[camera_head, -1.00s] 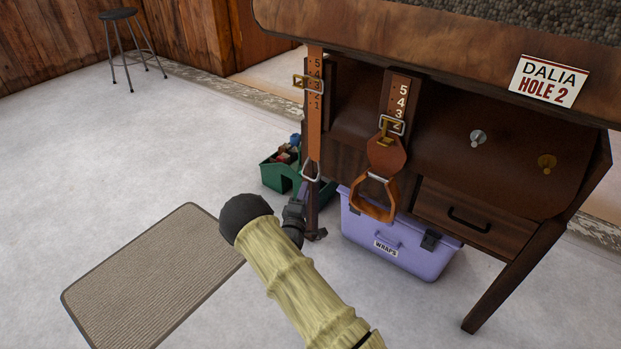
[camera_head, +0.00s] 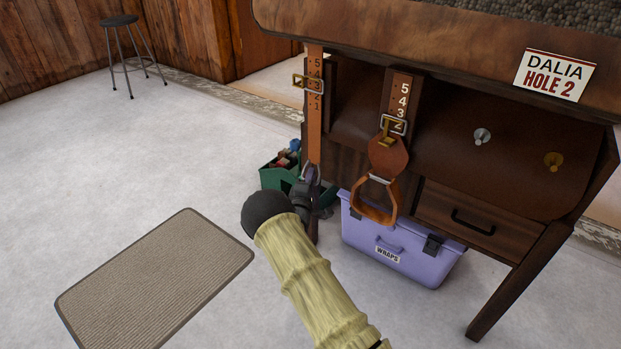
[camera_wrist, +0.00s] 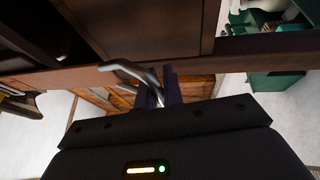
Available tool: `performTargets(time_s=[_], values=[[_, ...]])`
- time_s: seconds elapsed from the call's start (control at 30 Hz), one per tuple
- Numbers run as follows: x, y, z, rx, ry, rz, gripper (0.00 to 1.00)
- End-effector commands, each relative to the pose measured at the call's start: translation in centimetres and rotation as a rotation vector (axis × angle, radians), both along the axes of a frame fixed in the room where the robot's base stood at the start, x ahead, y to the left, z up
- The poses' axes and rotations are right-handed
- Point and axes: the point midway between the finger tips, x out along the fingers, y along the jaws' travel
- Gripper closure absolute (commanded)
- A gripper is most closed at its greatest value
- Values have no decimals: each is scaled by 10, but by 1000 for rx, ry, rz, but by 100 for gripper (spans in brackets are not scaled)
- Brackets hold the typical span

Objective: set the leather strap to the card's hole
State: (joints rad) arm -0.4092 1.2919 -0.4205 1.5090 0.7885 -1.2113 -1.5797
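A card (camera_head: 553,75) on the bench front reads "DALIA HOLE 2". An orange-brown leather strap (camera_head: 314,130) hangs at the left, numbered 5 down to 1. My gripper (camera_head: 308,184) is at this loop. In the wrist view, the loop's metal runs between my fingertips (camera_wrist: 160,95). Whether they clamp it is unclear.
A second numbered strap (camera_head: 401,84) has its buckle near 2 and a stirrup (camera_head: 374,214) below. A purple WRAPS box (camera_head: 398,258) and a green caddy (camera_head: 274,178) stand under the bench. Open floor lies left, with a mat (camera_head: 160,280).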

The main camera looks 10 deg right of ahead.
Motion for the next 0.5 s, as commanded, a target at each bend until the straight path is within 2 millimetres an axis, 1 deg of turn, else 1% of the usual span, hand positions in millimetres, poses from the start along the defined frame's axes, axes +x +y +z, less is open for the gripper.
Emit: performTargets(time_s=[0.27,0.5], values=[[0,0,3,0,0,0,100],[0,1,28,-1,-4,1,100]])
